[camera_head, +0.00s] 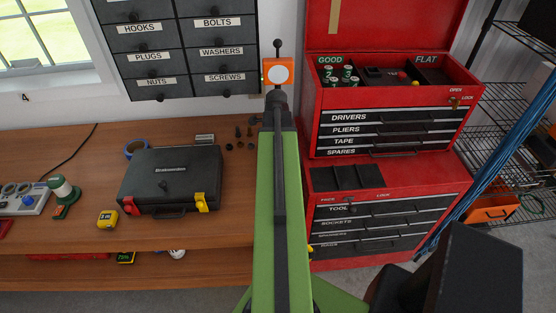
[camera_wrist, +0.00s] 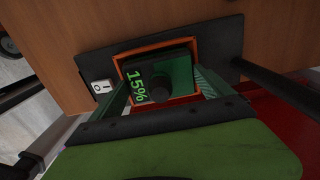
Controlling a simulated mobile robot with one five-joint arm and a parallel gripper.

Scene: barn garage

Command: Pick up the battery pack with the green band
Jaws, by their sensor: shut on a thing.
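In the wrist view, a dark battery pack (camera_wrist: 155,75) shows a green "15%" reading and green surfaces at its side. It sits within an orange frame (camera_wrist: 140,50) on a black plate. My gripper (camera_wrist: 163,90) is shut on this pack, one green finger on each side. Whether the pack is seated in the frame or lifted from it I cannot tell. In the head view my green arm reaches forward between the workbench and the red tool chest, and my gripper is hidden there.
A white switch (camera_wrist: 103,91) is on the black plate. The wooden bench (camera_head: 100,180) holds a black case (camera_head: 172,175), a yellow tape measure (camera_head: 107,219) and blue tape (camera_head: 136,149). A pack reading 75% (camera_head: 125,257) lies on the shelf below. The red chest (camera_head: 330,240) stands close right.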

